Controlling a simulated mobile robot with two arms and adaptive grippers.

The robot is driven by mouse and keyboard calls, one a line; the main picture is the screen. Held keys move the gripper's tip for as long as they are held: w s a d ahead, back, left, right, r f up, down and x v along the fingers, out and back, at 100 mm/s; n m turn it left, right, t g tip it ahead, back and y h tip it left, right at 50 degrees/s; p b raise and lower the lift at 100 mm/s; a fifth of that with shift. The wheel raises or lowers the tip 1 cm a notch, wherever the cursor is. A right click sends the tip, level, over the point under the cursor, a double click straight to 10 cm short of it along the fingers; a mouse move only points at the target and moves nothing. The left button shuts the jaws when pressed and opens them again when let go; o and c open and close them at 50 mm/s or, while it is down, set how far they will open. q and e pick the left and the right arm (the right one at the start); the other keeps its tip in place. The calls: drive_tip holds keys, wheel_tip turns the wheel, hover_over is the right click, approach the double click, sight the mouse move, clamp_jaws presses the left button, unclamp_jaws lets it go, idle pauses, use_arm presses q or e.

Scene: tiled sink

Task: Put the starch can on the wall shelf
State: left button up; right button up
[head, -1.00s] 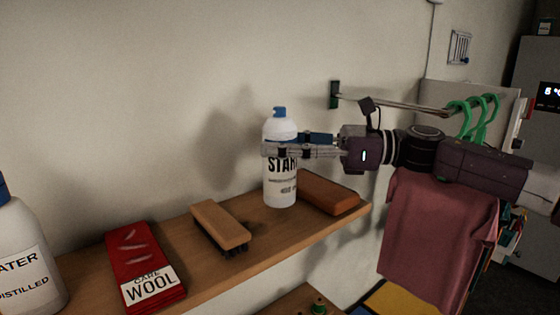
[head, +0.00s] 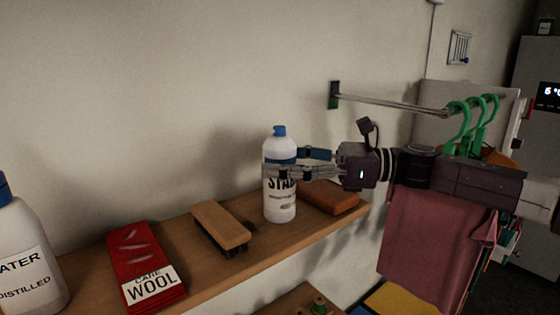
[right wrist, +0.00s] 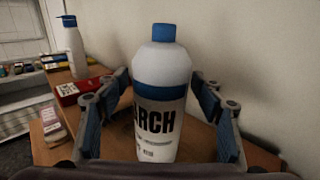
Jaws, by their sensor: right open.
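The starch can (head: 280,205), white with a blue cap and blue band, stands upright on the wooden wall shelf (head: 215,275), between a brush and a brown block. My right gripper (head: 290,165) comes in from the right with its fingers around the upper body of the can. In the right wrist view the can (right wrist: 160,95) stands between the two open fingers, with gaps visible at both sides. Part of its label is hidden by a finger in the head view. My left gripper is not in view.
On the shelf are a wooden brush (head: 221,225), a red wool-care packet (head: 145,268), a distilled water bottle (head: 25,255) and a brown block (head: 330,197). A wall rail (head: 390,102) with green hangers and a pink cloth (head: 430,240) is at the right.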

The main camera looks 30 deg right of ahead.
drive_tip(key=shift+s+d+f+b, duration=0.15)
drive_tip(key=shift+d+b, duration=0.15)
drive_tip(key=shift+b, duration=0.15)
drive_tip(key=b+v, duration=0.7)
drive_tip(key=v, duration=0.4)
drive_tip(key=shift+s+r+b, duration=0.2)
drive_tip(key=shift+b, duration=0.15)
